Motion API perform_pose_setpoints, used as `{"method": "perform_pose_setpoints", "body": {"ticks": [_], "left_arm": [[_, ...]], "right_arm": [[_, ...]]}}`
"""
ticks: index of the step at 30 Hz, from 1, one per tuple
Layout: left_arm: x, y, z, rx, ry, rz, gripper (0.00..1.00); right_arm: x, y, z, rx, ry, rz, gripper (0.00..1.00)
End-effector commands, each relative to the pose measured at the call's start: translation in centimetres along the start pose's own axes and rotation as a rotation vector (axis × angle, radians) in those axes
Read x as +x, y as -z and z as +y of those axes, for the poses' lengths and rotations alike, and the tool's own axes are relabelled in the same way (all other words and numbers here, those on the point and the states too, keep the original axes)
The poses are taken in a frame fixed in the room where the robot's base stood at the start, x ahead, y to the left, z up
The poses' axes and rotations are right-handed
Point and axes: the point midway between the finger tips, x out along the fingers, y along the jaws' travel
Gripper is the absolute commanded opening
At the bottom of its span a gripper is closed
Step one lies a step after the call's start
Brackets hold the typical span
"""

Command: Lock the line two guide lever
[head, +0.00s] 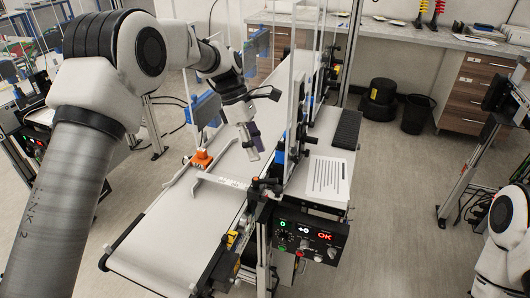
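A white belt conveyor (160,232) runs from the lower left up to the back. A small orange part (201,159) sits at its left edge, beside a pale guide bar (222,181) that lies across the belt. I cannot tell whether this orange part is the guide lever, nor how any lever is set. My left gripper (250,143) hangs over the belt, right of and slightly above the orange part in the picture, apart from it. Its fingers are small and partly merge, so its opening is unclear. My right gripper is out of the picture.
A white sheet (328,177) lies on the side shelf. Clear upright panels stand along the belt.

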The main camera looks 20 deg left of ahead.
Motion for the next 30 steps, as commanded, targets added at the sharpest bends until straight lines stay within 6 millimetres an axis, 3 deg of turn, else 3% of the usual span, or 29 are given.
{"method": "perform_pose_setpoints", "body": {"ticks": [5, 15, 23, 27, 30], "left_arm": [[1.5, -0.1, -0.1, -0.001, 0.004, 0.001, 0.40], [7.2, 0.0, -0.1, 0.000, 0.002, 0.002, 0.40], [7.9, 0.0, -0.1, 0.000, 0.001, 0.001, 0.40], [7.8, 0.0, -0.1, 0.000, 0.001, 0.001, 0.00], [7.8, 0.0, -0.1, 0.000, 0.001, 0.001, 0.00]], "right_arm": [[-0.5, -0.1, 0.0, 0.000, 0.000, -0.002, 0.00], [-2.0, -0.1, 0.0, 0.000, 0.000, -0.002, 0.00], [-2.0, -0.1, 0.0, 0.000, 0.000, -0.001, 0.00], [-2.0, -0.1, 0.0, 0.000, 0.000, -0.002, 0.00], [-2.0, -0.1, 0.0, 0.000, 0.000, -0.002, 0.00]]}}
